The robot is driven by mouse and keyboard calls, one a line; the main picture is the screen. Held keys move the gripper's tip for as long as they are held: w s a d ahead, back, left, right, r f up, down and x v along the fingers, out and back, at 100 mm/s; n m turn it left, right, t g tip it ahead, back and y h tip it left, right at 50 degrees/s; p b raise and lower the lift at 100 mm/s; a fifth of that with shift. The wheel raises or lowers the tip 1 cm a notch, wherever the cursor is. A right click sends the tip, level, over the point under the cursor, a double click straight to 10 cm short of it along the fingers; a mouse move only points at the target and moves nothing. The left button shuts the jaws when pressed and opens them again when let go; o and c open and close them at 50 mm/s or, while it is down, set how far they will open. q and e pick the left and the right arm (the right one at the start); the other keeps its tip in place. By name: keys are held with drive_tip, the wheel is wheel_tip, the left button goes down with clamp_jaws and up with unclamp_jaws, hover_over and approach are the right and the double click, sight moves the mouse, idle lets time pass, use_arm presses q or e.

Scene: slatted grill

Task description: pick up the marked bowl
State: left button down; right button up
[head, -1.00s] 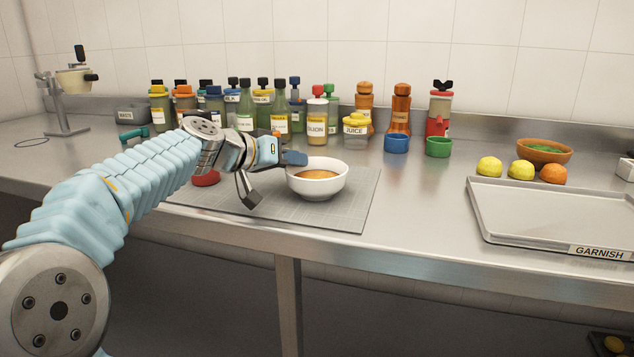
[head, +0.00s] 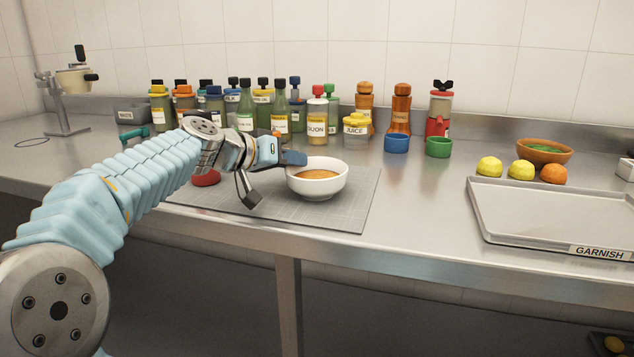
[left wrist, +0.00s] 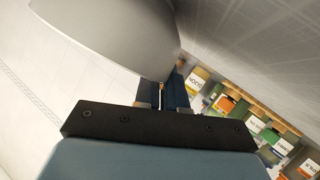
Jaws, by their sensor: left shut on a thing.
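A white bowl (head: 317,187) with orange-brown contents sits on the grey mat (head: 345,213) in the head view, level and upright. I cannot make out a mark on it. My left gripper (head: 295,159) reaches it from the left and is shut on its left rim. In the left wrist view the bowl's pale wall (left wrist: 110,35) fills the upper left, running down to the dark fingers (left wrist: 172,92). The fingertips are partly hidden behind the wrist and rim. My right gripper is not in view.
Several bottles (head: 245,118) stand behind the mat. A red lid-like thing (head: 206,178) lies under my left arm. A garnish tray (head: 550,215), fruit (head: 521,170) and a wooden bowl (head: 543,153) are at right.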

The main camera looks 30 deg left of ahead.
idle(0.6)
use_arm(q)
drive_tip(key=shift+r, duration=0.85)
drive_tip(key=s+d+r, duration=0.1)
drive_tip(key=s+r, duration=1)
drive_tip(key=s, duration=0.2)
drive_tip(key=shift+s+d+b, duration=0.2)
drive_tip(key=shift+s+b, duration=0.15)
drive_tip(key=shift+s, duration=0.05)
drive_tip(key=shift+r, duration=0.15)
